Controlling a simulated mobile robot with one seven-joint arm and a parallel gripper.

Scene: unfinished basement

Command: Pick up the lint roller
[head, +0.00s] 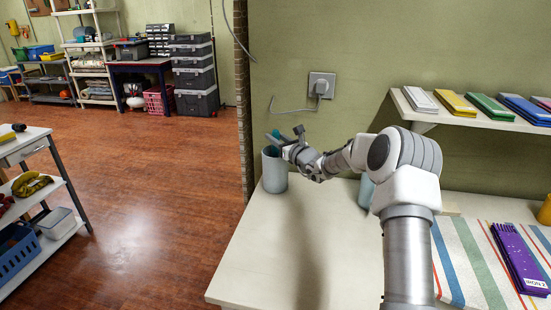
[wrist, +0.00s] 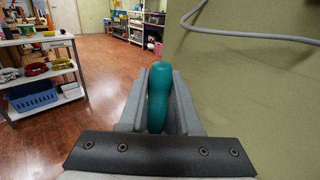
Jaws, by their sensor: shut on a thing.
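The lint roller shows as a rounded teal handle (wrist: 159,92) between the two grey jaws in the wrist view. My gripper (wrist: 158,100) is shut on this handle. In the head view my gripper (head: 280,140) is just above the rim of a grey-blue cylindrical container (head: 274,173) at the back left of the worktable. A bit of teal (head: 275,134) shows at the fingertips there. The rest of the roller is hidden, and I cannot tell whether any of it is inside the container.
The pale worktable (head: 265,255) is clear at front left. A second grey-blue container (head: 366,191) is partly behind my arm. A striped cloth (head: 462,262) with a purple pack (head: 520,258) lies at right, below a wall shelf (head: 455,118). A cable (head: 290,108) hangs close behind my gripper.

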